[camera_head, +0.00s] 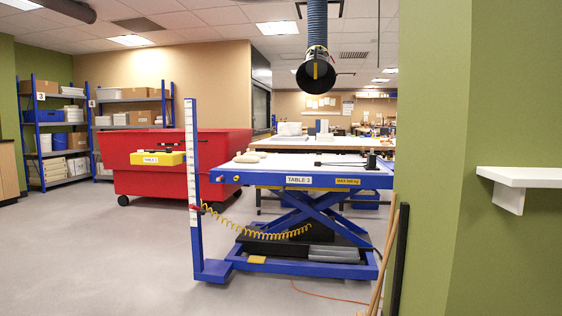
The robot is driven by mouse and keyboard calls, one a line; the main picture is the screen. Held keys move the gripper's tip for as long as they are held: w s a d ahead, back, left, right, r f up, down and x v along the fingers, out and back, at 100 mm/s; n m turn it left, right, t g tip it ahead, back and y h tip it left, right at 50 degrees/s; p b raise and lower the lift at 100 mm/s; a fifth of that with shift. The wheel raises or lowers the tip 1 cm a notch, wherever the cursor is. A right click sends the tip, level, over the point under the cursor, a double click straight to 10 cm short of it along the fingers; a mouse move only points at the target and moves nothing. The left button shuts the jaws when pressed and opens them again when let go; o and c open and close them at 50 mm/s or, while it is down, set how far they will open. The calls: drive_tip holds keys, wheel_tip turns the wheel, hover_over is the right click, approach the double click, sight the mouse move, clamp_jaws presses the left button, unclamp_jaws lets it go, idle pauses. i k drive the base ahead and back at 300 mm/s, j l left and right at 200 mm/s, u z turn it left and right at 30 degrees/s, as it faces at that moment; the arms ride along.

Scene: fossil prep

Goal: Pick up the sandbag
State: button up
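A pale beige, lumpy, soft-looking thing (246,158) that looks like the sandbag lies on the left part of the white top of the blue lift table (268,180) labelled "TABLE 3". It may be more than one bag; at this distance I cannot tell. Nothing is seen touching it from above. My gripper is not in view.
A blue post with a white scale (193,170) stands at the table's left front, with a coiled yellow cable (250,232) below. A red wheeled bin (215,150) and a yellow-edged surface (157,158) are at left. A black hose hood (316,75) hangs above. The left foreground floor is clear.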

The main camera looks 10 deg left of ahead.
sight(240, 159)
drive_tip(key=i+u, duration=0.2)
drive_tip(key=u, duration=0.15)
drive_tip(key=i+j+u, duration=0.1)
drive_tip(key=u, duration=0.25)
drive_tip(key=i+l+u, duration=0.1)
drive_tip(key=i+u, duration=0.2)
drive_tip(key=i+l+u, duration=0.2)
drive_tip(key=i, duration=0.4)
drive_tip(key=i+l+u, duration=0.15)
drive_tip(key=i+l, duration=0.35)
drive_tip(key=i+l+u, duration=0.2)
drive_tip(key=i+l, duration=0.3)
drive_tip(key=i, duration=0.15)
